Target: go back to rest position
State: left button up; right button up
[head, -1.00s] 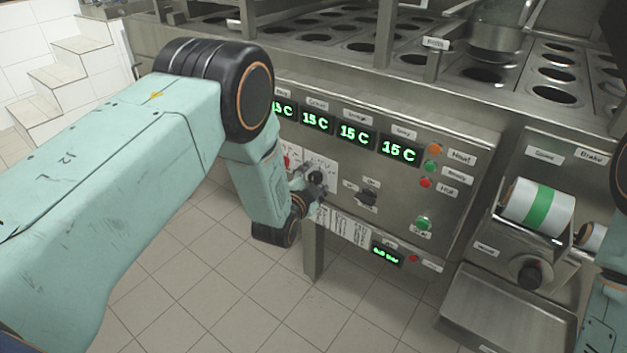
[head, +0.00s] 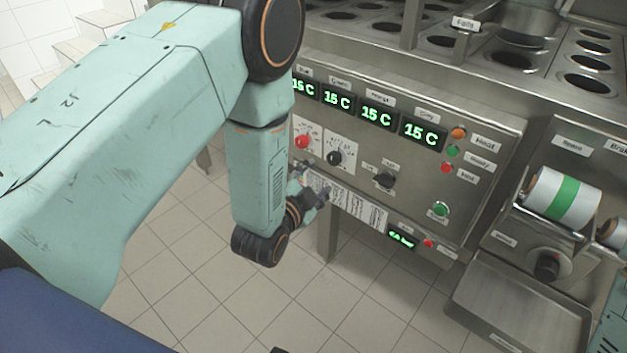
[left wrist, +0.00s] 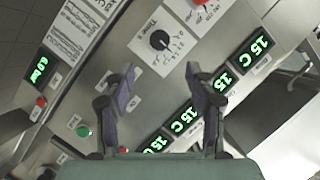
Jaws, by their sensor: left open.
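My left gripper (head: 312,193) is in front of the lower left of the steel control panel (head: 455,215), just below a black dial knob (head: 334,158). In the left wrist view, its two fingers (left wrist: 160,75) are spread with nothing between them. The black knob (left wrist: 160,40) shows beyond the fingertips there, apart from them. My left arm reaches in from the left, its forearm hanging down beside the panel. My right gripper is not visible; only a bit of my right arm shows at the right edge.
The panel carries green displays (head: 376,112), a red knob (head: 302,141), a black switch (head: 384,180) and several buttons. A steel counter with round holes (head: 583,84) lies above. At the right are a green-striped white roll (head: 563,194) and a steel tray (head: 520,305). Tiled floor is open below.

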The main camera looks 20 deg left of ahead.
pick_arm(q)
jog(key=shift+s, duration=0.2)
dwell(0.4)
jog(key=s+a+f+n+g, duration=0.2)
jog(key=s+f+n+g, duration=0.55)
jog(key=s+f, duration=0.6)
jog(key=s+a+n+g+p, duration=0.1)
jog(key=s+n+g, duration=0.2)
jog(key=s, duration=2)
jog(key=f+g, duration=0.1)
jog(key=g, duration=0.3)
jog(key=shift+a+y+p, duration=0.35)
jog(key=shift+y, duration=0.05)
jog(key=shift+n+g, duration=0.25)
